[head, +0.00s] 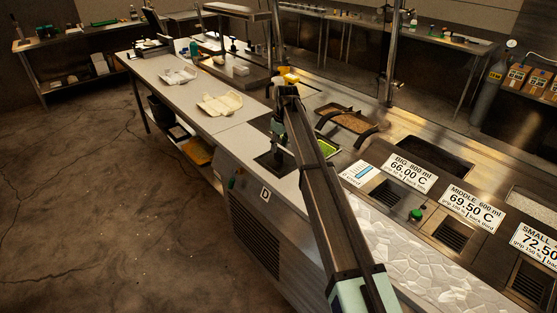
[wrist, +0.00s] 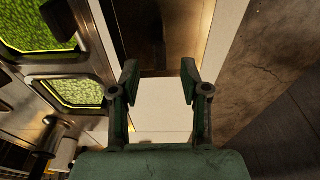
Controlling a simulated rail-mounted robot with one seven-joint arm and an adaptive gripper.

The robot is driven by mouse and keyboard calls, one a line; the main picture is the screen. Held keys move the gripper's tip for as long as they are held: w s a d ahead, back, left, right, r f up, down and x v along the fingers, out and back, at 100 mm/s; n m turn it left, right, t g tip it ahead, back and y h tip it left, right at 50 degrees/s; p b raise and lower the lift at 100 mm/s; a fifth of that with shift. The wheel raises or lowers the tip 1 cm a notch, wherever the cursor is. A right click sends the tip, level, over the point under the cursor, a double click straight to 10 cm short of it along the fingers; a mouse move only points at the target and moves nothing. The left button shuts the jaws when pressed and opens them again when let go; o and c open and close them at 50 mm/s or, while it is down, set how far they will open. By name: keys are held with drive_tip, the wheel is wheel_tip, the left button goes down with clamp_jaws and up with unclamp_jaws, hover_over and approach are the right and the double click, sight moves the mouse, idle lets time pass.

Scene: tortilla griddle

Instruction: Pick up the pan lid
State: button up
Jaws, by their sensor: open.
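My gripper (head: 279,164) points down over the near side of the counter, close to a dark rectangular recess (head: 263,161). In the wrist view my gripper (wrist: 159,82) is open, with nothing between its two dark fingers. A dark, shiny rectangular surface (wrist: 165,35) lies beyond the fingertips. I cannot clearly tell which piece is the pan lid. Metal-framed pans with green contents (wrist: 76,92) are to the left in the wrist view. In the head view green contents (head: 327,147) show just right of my arm.
A pan with brown food (head: 348,118) and dark curved handles (head: 372,131) sits farther back. Price signs (head: 410,172) and a green knob (head: 416,214) are at the right. The long pale counter (head: 205,125) has open room, with wrapped items (head: 220,103) on it.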

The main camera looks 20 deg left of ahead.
sight(279, 152)
drive_tip(key=f, duration=0.1)
drive_tip(key=f+p, duration=0.1)
drive_tip(key=f, duration=0.1)
drive_tip(key=f+p, duration=0.1)
drive_tip(key=shift+w+a+f, duration=0.15)
drive_tip(key=shift+a+f, duration=0.1)
drive_tip(key=shift+f, duration=0.15)
clamp_jaws()
